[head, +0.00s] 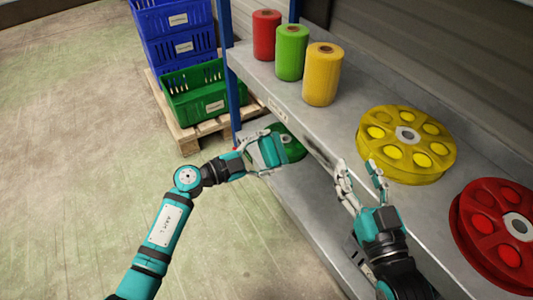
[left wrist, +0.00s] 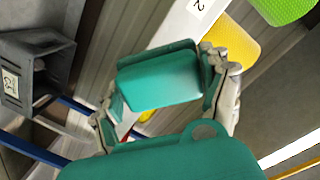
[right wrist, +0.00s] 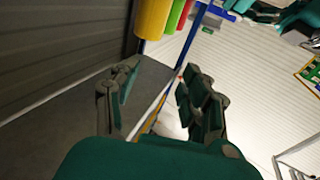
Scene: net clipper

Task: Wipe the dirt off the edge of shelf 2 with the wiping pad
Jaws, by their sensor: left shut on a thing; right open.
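My left gripper (head: 262,148) is shut on the wiping pad (left wrist: 160,75), a teal block between its fingers in the left wrist view. It holds the pad just left of the front edge of the upper shelf (head: 255,68) in the head view. A number 2 label (left wrist: 198,5) shows on a shelf edge in the left wrist view. A dark smear (head: 318,152) lies along the shelf's front edge, to the right of the pad. I cannot tell whether the pad touches the edge. My right gripper (head: 357,172) is open and empty near the edge, beside the yellow reel.
Red (head: 266,35), green (head: 291,52) and yellow (head: 322,75) spools stand on the shelf. A yellow reel (head: 407,145) and a red reel (head: 497,230) lie nearer. A green reel (head: 292,148) is lower down. Crates (head: 195,93) stand on a pallet (head: 188,138); floor at left is clear.

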